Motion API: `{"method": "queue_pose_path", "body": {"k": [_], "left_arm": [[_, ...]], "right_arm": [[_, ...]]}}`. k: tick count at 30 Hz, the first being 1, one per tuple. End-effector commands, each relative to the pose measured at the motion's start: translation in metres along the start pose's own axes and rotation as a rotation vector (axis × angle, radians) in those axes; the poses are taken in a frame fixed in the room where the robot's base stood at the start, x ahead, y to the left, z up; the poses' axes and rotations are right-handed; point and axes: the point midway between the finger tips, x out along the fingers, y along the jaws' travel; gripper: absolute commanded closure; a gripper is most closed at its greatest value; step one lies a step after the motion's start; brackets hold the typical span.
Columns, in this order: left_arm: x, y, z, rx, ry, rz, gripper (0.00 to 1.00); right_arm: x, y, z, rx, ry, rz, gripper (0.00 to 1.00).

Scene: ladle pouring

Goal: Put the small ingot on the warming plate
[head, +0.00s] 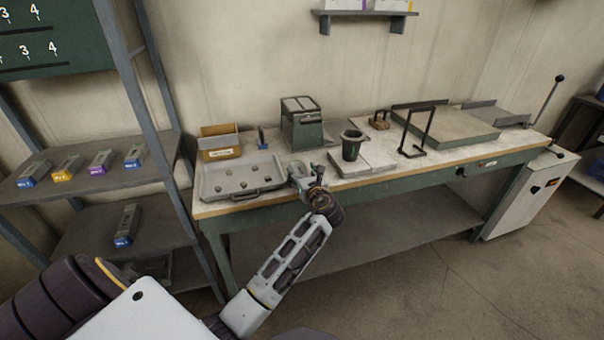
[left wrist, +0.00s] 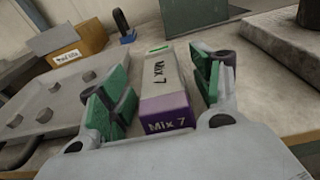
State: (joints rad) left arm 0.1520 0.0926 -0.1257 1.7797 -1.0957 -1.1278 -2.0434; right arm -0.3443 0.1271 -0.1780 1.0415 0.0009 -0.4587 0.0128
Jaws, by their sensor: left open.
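A small ingot (left wrist: 165,90), a pale grey bar marked "Mix 7" with a purple end, lies on the bench between the fingers in the left wrist view. My left gripper (head: 306,176) is at the bench's front edge, just right of the grey tray. Its green-padded fingers (left wrist: 160,95) are open on either side of the ingot, with gaps showing. In the head view the gripper hides the ingot. No plate is marked as the warming plate; a pale flat slab (head: 376,152) and a larger grey slab (head: 452,126) lie to the right. My right gripper is out of view.
The grey tray (head: 212,181) with several knobs is left of the gripper. A yellow-brown box (head: 219,150) and green machine (head: 303,132) stand behind. A dark crucible (head: 351,150) and black frame (head: 417,133) stand to the right. Several ingots lie on the left shelf (head: 115,177).

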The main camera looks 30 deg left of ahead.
Motion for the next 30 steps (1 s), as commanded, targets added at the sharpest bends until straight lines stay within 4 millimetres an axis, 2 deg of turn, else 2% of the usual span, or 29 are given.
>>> {"method": "queue_pose_path", "body": {"k": [7,21,30], "left_arm": [[-0.03,0.0,0.0,-0.001,0.002,-0.001,0.35],[-0.096,0.0,0.001,-0.002,0.001,-0.002,0.35],[-0.113,0.0,0.001,-0.003,0.0,-0.001,0.35]], "right_arm": [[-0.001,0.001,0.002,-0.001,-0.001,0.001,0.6],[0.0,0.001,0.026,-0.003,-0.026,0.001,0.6],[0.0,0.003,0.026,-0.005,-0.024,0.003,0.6]]}}
